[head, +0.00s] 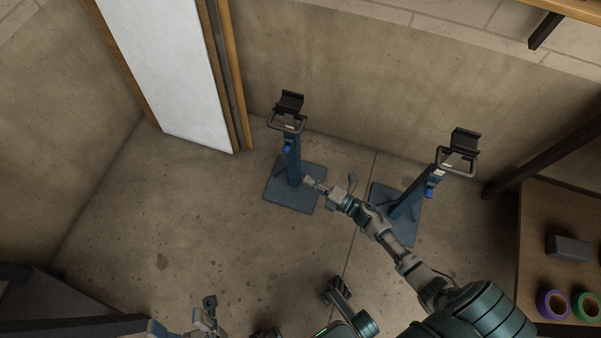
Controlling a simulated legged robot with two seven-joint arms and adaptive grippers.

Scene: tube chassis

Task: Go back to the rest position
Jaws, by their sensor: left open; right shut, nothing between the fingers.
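My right arm reaches in from the lower right. My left gripper (206,312) is low in the picture, left of centre, over the floor. It is open and empty, and the bottom edge cuts off most of its arm.
A second blue stand (408,207) is to the right, its base partly behind my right arm. Both stands have empty black cradles. A table (541,210) at right bears a grey block (568,248), purple tape (552,305) and green tape (586,307). Floor at left is clear.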

